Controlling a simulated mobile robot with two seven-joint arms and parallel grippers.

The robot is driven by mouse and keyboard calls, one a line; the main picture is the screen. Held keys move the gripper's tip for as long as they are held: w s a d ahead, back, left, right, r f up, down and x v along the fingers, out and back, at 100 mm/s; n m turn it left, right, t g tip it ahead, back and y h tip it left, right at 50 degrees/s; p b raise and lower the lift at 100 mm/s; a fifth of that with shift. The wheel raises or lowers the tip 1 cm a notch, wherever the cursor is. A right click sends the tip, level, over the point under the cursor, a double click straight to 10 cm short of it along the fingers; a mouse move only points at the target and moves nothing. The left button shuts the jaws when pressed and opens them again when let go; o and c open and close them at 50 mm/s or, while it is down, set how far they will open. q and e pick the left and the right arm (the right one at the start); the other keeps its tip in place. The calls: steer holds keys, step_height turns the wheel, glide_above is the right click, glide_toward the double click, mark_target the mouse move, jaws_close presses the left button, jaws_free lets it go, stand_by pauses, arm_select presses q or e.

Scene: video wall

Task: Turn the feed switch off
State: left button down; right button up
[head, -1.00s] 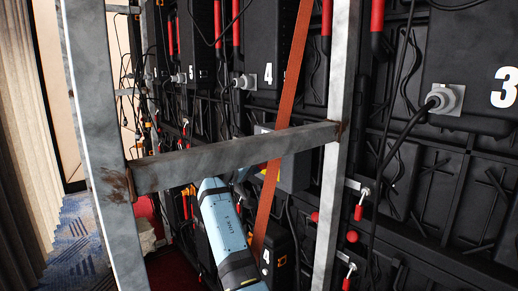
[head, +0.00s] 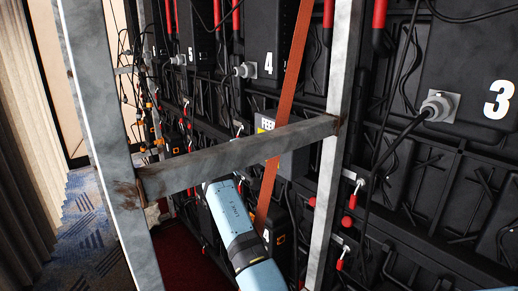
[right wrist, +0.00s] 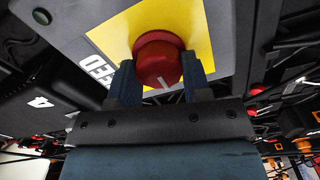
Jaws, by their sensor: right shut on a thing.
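The feed switch is a red round knob (right wrist: 158,60) with a short white mark, set on a yellow plate (right wrist: 190,25) on a grey box lettered "FEED". In the right wrist view my right gripper (right wrist: 158,80) has one finger on each side of the knob and is shut on it. The white mark points toward the gripper's palm. In the head view the grey feed box (head: 294,162) shows partly behind the strap and crossbar. The knob and my right gripper's fingers are hidden there; my blue right forearm reaches up below the crossbar. My left gripper is not in view.
A grey metal frame with a crossbar (head: 240,155) stands in front of the box. An orange strap (head: 288,90) slants past it. Black panels with cables and red-handled switches (head: 353,195) line the right. Carpet (head: 85,235) lies free at the left.

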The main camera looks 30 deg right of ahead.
steer(key=o, duration=0.9)
steer(key=shift+a, duration=0.1)
steer(key=a, duration=0.9)
steer(key=s+a+b, duration=0.1)
steer(key=a, duration=0.3)
steer(key=shift+a, duration=0.3)
